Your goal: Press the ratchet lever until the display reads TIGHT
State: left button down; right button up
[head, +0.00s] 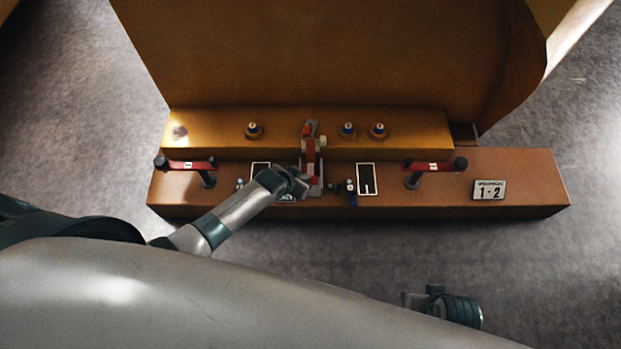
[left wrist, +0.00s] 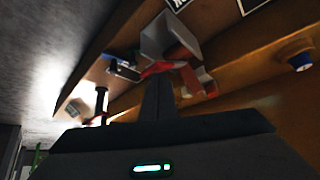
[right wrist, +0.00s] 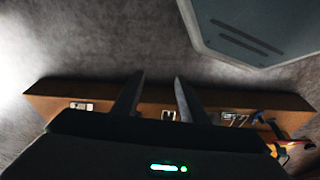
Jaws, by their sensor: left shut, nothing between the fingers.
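A red and grey lever mechanism (head: 311,152) stands upright at the middle of the brown bench; I take it for the ratchet lever. My left gripper (head: 303,186) is shut and empty, at the foot of this mechanism. In the left wrist view its closed fingertips (left wrist: 158,84) are close to the red part (left wrist: 160,68); I cannot tell whether they touch. A small display plate (head: 286,198) is partly hidden under my left gripper, and its text is not legible. My right gripper shows open and empty in the right wrist view (right wrist: 158,88), away from the bench.
Two red bars with black knobs stand left (head: 190,166) and right (head: 435,167). A plate reading 1·2 (head: 489,190) is at the right end. Several blue-topped knobs (head: 347,129) sit on the rear ledge (head: 210,125). A large brown casting (head: 330,55) rises behind. The bench front is open floor.

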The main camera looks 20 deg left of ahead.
pick_arm(q)
jog(key=shift+w+d+f, duration=0.1)
jog(key=shift+w+f, duration=0.05)
jog(key=shift+f, duration=0.15)
pick_arm(e)
jog(key=shift+v, duration=1.25)
pick_arm(q)
jog(key=shift+b, duration=0.3)
